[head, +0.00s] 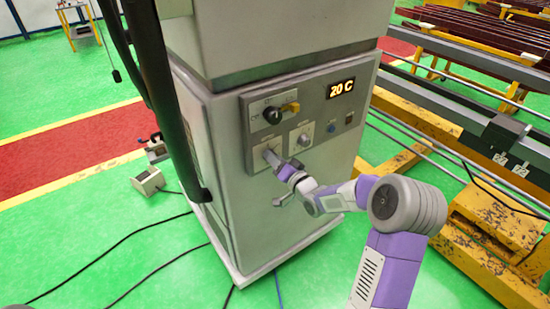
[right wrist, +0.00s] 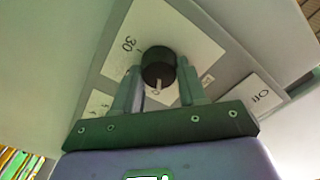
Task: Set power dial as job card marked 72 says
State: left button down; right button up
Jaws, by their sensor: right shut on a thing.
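The grey machine cabinet has a control panel (head: 315,105) with several controls. My right gripper (head: 274,160) is at the lower-left dial on that panel, and its fingers hide most of the dial. In the right wrist view the dial is a round black knob (right wrist: 158,65) with a pale pointer mark, set on a white plate (right wrist: 186,38) printed with 30. The right gripper (right wrist: 160,82) is shut on this knob, one finger on each side. The dial's name is too small to read. My left gripper is out of view.
A lit display (head: 341,89) reads 20 C. Black cables (head: 130,240) lie on the green floor. Yellow racks (head: 480,240) stand at the right.

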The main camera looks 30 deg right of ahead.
dwell(0.3)
jog(key=o, duration=1.1)
jog(key=shift+c, duration=0.2)
jog(key=s+p, duration=0.1)
jog(key=s, duration=0.6)
jog(key=shift+s+d, duration=0.25)
jog(key=shift+d, duration=0.05)
